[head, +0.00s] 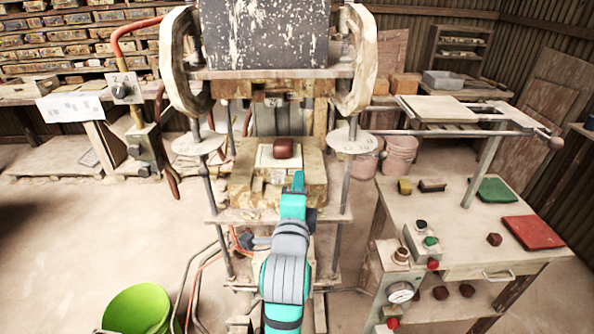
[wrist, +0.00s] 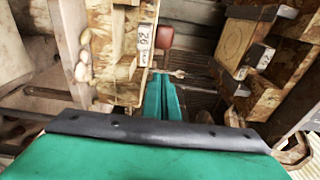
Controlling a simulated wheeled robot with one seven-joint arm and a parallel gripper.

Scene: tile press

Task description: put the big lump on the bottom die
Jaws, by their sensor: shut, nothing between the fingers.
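A reddish-brown lump (head: 284,148) sits on the pale top of the bottom die (head: 265,161) in the press. It is larger than the lumps on the right-hand table. In the wrist view the lump (wrist: 166,36) shows beyond my fingertips, with a gap between. My gripper (head: 298,178) is at the front edge of the die, on the near side of the lump. In the wrist view its two green fingers (wrist: 163,82) are together with nothing between them. The die's block, with a number label, shows in the wrist view too (wrist: 128,50).
The press's dark upper block (head: 265,35) hangs above the die, between two columns. A table (head: 460,225) at right bears a small lump (head: 494,239), red and green pads and a control box; more lumps lie on its shelf. A green bucket (head: 138,308) and hoses are at lower left.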

